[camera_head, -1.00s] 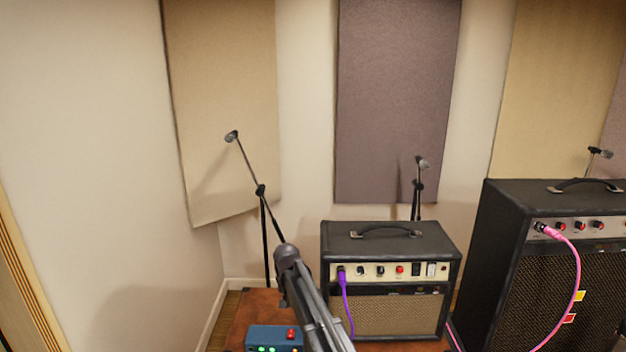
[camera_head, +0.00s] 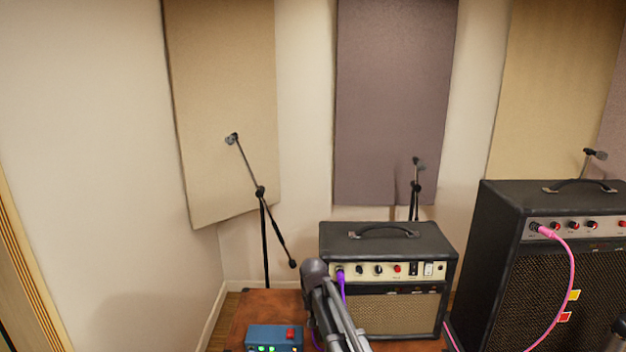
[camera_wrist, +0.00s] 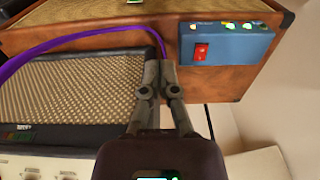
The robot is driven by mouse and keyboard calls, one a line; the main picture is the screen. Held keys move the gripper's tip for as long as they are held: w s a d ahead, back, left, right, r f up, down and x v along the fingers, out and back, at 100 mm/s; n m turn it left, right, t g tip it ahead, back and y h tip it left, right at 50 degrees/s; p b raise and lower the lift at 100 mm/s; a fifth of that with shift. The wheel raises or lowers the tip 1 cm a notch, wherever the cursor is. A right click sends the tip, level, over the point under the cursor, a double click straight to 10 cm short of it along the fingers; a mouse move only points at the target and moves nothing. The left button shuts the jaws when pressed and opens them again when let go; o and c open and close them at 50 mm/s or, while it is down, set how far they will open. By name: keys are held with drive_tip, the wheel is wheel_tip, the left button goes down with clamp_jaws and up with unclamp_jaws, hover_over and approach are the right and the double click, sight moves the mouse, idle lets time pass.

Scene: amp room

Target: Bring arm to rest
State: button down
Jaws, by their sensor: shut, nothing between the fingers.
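My gripper (camera_wrist: 160,66) shows in the wrist view with its two dark fingers together and nothing between them. In that view it hangs over the brown leather-covered cabinet, between the small amp's grille (camera_wrist: 75,100) and the blue box (camera_wrist: 228,43) with a red switch. In the head view, my dark arm (camera_head: 334,308) reaches up from the bottom edge, left of the small black amp (camera_head: 385,242) and overlapping its lower left front. I cannot make out the fingertips there.
The blue box (camera_head: 273,338) lies on the brown cabinet (camera_head: 258,308). A purple cable (camera_head: 341,285) is plugged into the small amp. A larger amp (camera_head: 500,250) with a pink cable (camera_head: 573,270) stands right. Microphone stands (camera_head: 264,235) rise behind. The left wall side is open.

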drive_tip(key=s+d, duration=1.6)
drive_tip(key=s, duration=0.4)
drive_tip(key=shift+s+d+g, duration=0.15)
drive_tip(key=shift+d+g, duration=0.15)
drive_tip(key=shift+d, duration=0.1)
